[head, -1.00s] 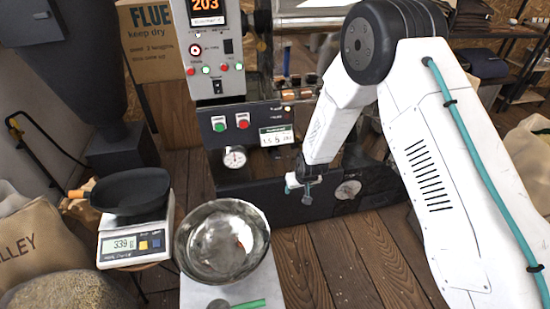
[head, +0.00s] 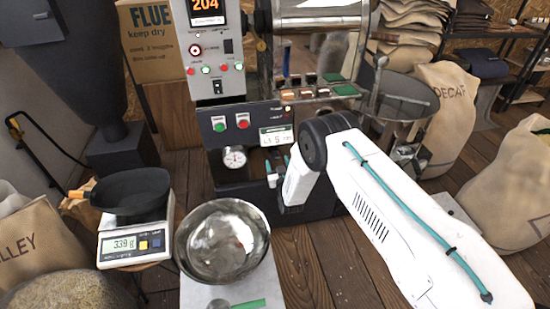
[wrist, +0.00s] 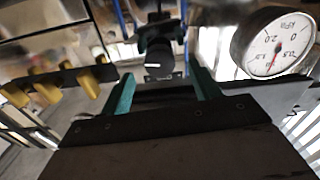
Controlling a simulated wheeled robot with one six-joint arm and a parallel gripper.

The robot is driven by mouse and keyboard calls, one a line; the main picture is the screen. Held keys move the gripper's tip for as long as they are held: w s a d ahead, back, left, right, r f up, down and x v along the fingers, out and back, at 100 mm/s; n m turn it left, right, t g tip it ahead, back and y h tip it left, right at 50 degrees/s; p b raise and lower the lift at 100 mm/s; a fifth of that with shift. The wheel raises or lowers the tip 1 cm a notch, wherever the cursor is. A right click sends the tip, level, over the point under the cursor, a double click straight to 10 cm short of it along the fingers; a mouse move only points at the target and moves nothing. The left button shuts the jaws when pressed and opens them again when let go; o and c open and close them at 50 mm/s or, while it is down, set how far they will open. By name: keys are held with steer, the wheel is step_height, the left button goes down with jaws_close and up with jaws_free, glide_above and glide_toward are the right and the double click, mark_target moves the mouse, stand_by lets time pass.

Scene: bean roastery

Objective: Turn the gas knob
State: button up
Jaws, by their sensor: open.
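The gas knob (wrist: 158,64) is dark and round with a white mark, and shows in the wrist view ahead of my gripper. It lies roughly between the lines of the two teal fingers, beyond their tips, and looks apart from them. My gripper (wrist: 164,80) is open with nothing between its fingers. In the head view my gripper (head: 277,164) is in front of the roaster's lower black panel, and I cannot make out the knob there. A round white pressure gauge (wrist: 275,44) is beside the knob in the wrist view; it also shows in the head view (head: 235,157).
The roaster's control panel (head: 213,45) reads 204. Yellow-tipped parts (wrist: 45,92) show at left in the wrist view. A steel bowl (head: 222,205), a scale (head: 135,243) with a black pan, and burlap sacks (head: 440,105) stand around.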

mark_target(275, 158)
steer(key=shift+x, duration=2.15)
steer(key=c, duration=1)
steer(key=shift+o, duration=0.2)
steer(key=shift+n, duration=0.3)
steer(key=n, duration=0.9)
steer(key=shift+a, duration=0.1)
steer(key=shift+s+f, duration=0.1)
